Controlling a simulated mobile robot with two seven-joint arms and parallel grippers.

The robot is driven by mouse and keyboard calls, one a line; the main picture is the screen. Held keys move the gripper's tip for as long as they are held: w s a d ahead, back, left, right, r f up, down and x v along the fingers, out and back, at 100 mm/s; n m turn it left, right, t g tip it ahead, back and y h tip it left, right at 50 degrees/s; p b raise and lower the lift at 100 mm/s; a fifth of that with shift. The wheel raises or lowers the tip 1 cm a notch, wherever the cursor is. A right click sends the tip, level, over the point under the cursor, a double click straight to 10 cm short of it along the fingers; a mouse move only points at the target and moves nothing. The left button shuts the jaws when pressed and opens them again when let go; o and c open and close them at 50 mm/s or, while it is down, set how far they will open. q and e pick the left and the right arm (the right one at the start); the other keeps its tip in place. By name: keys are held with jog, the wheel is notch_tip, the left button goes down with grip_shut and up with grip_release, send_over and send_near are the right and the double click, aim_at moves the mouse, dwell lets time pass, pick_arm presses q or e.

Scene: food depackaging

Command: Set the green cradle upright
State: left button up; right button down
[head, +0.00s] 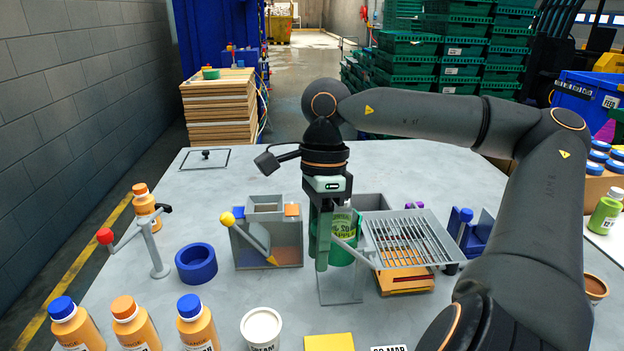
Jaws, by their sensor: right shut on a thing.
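The green cradle (341,257) is in the middle of the table in the head view, partly hidden behind my right gripper (325,232). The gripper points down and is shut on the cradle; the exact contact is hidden. A lighter green labelled part (344,228) shows inside or against the cradle; I cannot tell which. The cradle looks roughly upright, though its base is hard to make out. My left gripper is not in view.
A metal grate (412,238) stands close on the right, its handle crossing in front of the cradle. A grey bin unit (268,252) with a yellow-knobbed lever is on the left. A blue ring (196,263), bottles (135,323) and a white tub (261,328) are further left and in front.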

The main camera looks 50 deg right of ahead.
jog(key=shift+f, duration=0.15)
jog(key=c, duration=0.6)
grip_release()
jog(key=p+v, duration=0.2)
jog(key=v, duration=1)
jog(key=shift+w+r, duration=0.1)
jog(key=shift+r, duration=0.2)
jog(key=shift+a, duration=0.1)
